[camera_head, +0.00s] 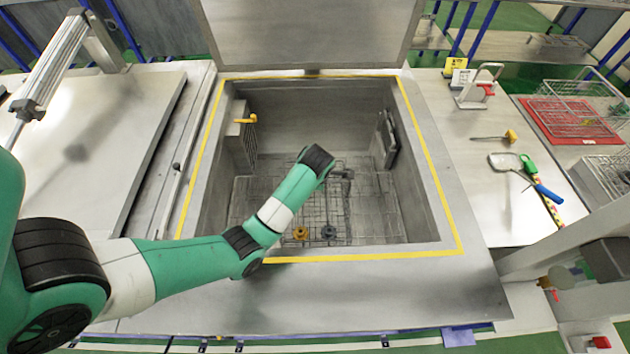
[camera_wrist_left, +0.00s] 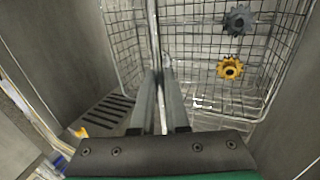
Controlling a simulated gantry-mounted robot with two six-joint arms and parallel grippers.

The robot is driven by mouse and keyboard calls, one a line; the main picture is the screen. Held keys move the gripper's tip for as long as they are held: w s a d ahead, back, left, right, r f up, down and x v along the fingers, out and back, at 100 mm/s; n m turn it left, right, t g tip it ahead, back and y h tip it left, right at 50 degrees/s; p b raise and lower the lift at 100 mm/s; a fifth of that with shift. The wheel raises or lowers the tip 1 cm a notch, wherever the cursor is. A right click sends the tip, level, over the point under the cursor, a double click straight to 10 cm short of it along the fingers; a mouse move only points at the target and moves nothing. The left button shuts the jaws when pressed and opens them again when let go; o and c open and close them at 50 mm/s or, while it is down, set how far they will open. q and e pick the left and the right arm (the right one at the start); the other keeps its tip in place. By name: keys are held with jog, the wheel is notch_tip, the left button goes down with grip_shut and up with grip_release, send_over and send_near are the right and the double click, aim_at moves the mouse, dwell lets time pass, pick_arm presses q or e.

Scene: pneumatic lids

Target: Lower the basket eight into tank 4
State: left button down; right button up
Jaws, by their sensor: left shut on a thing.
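The wire basket (camera_head: 346,212) is inside the open tank, below the level of the yellow-edged rim (camera_head: 447,215). It holds a yellow gear (camera_head: 300,233) and a dark grey gear (camera_head: 328,232). The left wrist view shows its wire mesh (camera_wrist_left: 190,45), with both gears at the right. My left gripper (camera_wrist_left: 160,88) is shut on the basket's upright metal handle; in the head view the gripper (camera_head: 343,174) is partly hidden by its wrist. I cannot tell whether the basket touches the tank floor. No tank or basket number is readable. My right gripper is out of view.
The raised lid (camera_head: 310,32) stands behind the tank. A yellow-handled fitting (camera_head: 246,120) is on the left wall and a dark fitting (camera_head: 388,140) on the right. A closed lid (camera_head: 80,140) lies left. Tools and a red tray (camera_head: 570,121) lie right.

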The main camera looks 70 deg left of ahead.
pick_arm(q)
jog(key=shift+s+d+f, duration=0.15)
jog(key=shift+f, duration=0.15)
jog(key=c, duration=0.9)
grip_release()
jog(key=shift+s+d, duration=0.1)
jog(key=shift+o, duration=0.3)
jog(key=a+r+p+v, duration=0.1)
jog(key=a+p+v, duration=0.1)
jog(key=p+v, duration=0.9)
jog(key=w+a+p+v, duration=0.1)
jog(key=a+p+v, duration=0.1)
jog(key=p+v, duration=0.9)
jog(key=shift+w+r+p, duration=0.3)
jog(key=shift+r+p, duration=0.2)
jog(key=shift+r, duration=0.3)
